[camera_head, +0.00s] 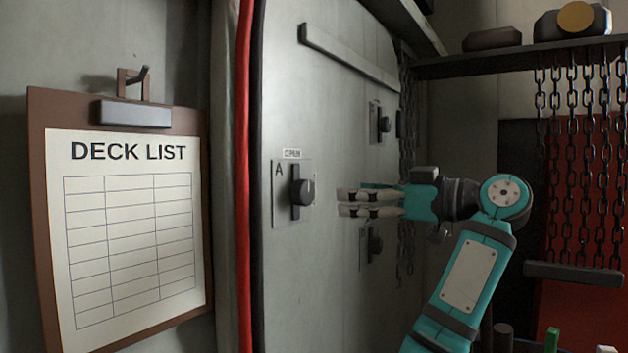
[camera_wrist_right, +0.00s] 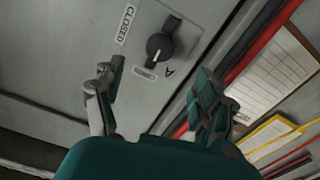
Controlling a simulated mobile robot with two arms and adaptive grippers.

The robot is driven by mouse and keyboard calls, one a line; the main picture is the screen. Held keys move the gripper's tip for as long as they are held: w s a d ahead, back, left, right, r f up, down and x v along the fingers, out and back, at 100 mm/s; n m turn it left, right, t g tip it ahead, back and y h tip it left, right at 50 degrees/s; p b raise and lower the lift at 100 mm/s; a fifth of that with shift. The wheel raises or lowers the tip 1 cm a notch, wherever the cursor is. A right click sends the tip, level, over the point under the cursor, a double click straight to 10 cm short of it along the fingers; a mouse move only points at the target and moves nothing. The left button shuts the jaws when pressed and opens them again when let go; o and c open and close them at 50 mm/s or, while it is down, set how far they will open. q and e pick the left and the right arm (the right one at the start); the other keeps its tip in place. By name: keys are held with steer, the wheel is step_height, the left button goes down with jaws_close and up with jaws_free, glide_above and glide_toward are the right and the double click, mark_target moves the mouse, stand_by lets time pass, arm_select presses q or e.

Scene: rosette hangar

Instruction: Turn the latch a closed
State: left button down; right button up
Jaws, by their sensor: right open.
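Latch A (camera_head: 303,192) is a dark round knob with a bar handle, on a grey plate marked A on the pale door panel. In the head view its bar stands upright, under a small label (camera_head: 291,153) too blurred to read surely. In the right wrist view, the latch (camera_wrist_right: 160,48) lies ahead between the fingers, with a CLOSED label (camera_wrist_right: 125,25) to its left. My right gripper (camera_head: 340,203) is open and empty, just right of the latch and apart from it; its fingers also show in the wrist view (camera_wrist_right: 154,80). My left gripper is out of view.
A deck list clipboard (camera_head: 130,230) hangs at left beside a red strip (camera_head: 243,170). Chains (camera_head: 588,160) hang at right under a shelf.

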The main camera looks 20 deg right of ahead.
mark_target(308, 191)
steer(key=p+x, duration=0.4)
steer(key=x, duration=0.5)
steer(key=shift+w+a, duration=0.25)
steer(key=shift+w, duration=0.05)
steer(key=shift+d, duration=0.1)
steer(key=shift+c, duration=0.3)
steer(key=c, duration=1.1)
